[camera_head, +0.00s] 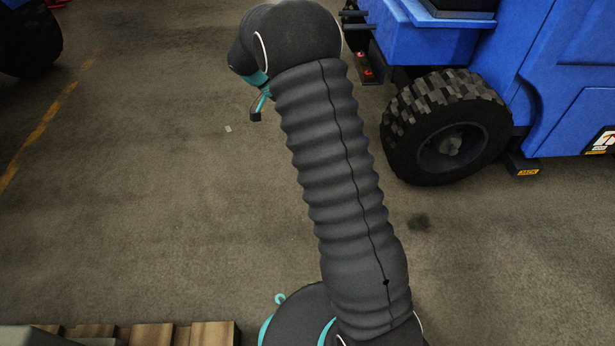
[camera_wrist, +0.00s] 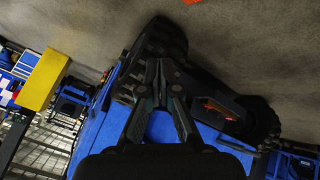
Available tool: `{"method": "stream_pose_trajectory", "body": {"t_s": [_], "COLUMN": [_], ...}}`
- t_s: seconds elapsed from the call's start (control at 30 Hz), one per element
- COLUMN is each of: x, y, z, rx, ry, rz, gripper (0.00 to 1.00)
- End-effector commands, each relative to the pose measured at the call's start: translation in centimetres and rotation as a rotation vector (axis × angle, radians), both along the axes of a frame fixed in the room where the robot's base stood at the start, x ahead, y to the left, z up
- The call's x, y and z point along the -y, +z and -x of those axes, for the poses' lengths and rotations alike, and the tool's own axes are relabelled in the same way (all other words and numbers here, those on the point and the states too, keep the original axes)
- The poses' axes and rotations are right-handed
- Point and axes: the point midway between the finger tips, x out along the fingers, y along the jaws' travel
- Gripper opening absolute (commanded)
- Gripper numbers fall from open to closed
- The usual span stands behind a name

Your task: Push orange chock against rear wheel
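The blue vehicle's large black wheel (camera_head: 447,125) stands on the concrete floor at the right of the head view. I cannot tell whether it is the rear wheel. My gripper (camera_head: 260,104) is partly hidden behind my arm, left of the wheel and apart from it in the picture. In the wrist view, my gripper's fingers (camera_wrist: 161,66) converge at the tips, with nothing visible between the tips; dark tyres (camera_wrist: 262,122) lie beyond. A small orange-red piece (camera_wrist: 190,2) is cut off by the top edge; I cannot tell if it is the orange chock.
The blue vehicle body (camera_head: 570,75) fills the right side. A black block with a yellow label (camera_head: 524,166) is beside the wheel. A wooden pallet (camera_head: 180,335) lies at the bottom left. Another dark wheel (camera_head: 30,40) is at the upper left. The floor between is largely clear.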

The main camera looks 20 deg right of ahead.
Motion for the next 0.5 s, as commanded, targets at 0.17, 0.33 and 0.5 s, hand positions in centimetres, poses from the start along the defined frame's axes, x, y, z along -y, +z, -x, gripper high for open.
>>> {"method": "stream_pose_trajectory", "body": {"t_s": [0.17, 0.33, 0.5], "x": [0.8, 1.6, 2.3], "y": [-7.3, -14.0, -21.1], "z": [-3.0, -4.8, -5.7], "rx": [0.030, 0.088, 0.163], "ry": [-0.114, -0.210, -0.288], "rz": [0.134, 0.268, 0.405], "gripper": [0.00, 0.00, 0.00]}}
